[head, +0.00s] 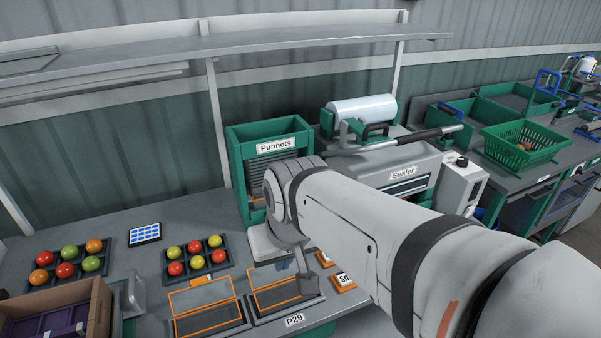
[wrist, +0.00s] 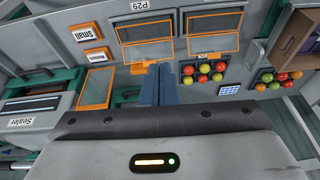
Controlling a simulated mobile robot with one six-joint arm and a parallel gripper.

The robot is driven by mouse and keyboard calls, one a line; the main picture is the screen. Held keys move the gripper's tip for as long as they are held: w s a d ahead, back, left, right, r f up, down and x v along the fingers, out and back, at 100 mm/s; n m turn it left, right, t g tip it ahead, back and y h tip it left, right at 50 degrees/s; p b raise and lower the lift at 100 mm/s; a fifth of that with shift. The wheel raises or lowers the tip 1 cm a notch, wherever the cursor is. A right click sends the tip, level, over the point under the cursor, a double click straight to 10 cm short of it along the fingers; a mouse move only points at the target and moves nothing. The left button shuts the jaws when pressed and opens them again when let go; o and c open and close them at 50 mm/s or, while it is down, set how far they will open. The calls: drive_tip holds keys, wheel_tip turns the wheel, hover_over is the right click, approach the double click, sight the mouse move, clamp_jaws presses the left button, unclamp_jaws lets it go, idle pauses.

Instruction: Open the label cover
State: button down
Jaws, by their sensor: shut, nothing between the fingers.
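My gripper (wrist: 157,72) points down at the bench with its two blue fingers together and nothing between them. An orange-framed clear panel (wrist: 98,88) is left of the fingers in the wrist view, beside two orange-edged label blocks, one reading "Small" (wrist: 85,32). I cannot tell if this panel is raised or flat; my arm hides it in the head view. Two more orange-framed panes, one left (head: 205,292) and one right (head: 275,277), stand by dark trays near the P29 sign (head: 294,320). The fingertips show close to an orange part below the right one; contact is unclear.
Tomato trays, one left (head: 70,265) and one middle (head: 195,257), and a blue keypad (head: 145,234) lie to the left. A cardboard box (head: 97,300) is front left. The punnet rack (head: 240,170) and the sealer (head: 400,165) stand behind my arm.

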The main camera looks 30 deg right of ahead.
drive_tip(key=w+d+m+b, duration=0.3)
drive_tip(key=w+d+m, duration=0.4)
drive_tip(key=w+m, duration=0.15)
drive_tip(key=w+d+m+t+b, duration=0.1)
drive_tip(key=w+d+m, duration=0.35)
drive_tip(key=d, duration=0.45)
drive_tip(key=w+d+m+t+b, duration=0.1)
drive_tip(key=w+d+m, duration=0.2)
drive_tip(key=d+m, duration=0.35)
drive_tip(key=shift+n, duration=0.95)
drive_tip(key=x, duration=0.4)
drive_tip(key=w+d+p+x, duration=0.1)
drive_tip(key=x, duration=0.3)
drive_tip(key=d+r+x, duration=0.1)
drive_tip(key=x, duration=0.3)
drive_tip(key=shift+w+d+f, duration=0.1)
drive_tip(key=shift+w+f, duration=0.2)
drive_tip(key=shift+w, duration=0.2)
drive_tip(key=shift+w+f+p, duration=0.3)
drive_tip(key=shift+w+f, duration=0.05)
drive_tip(key=shift+w, duration=0.05)
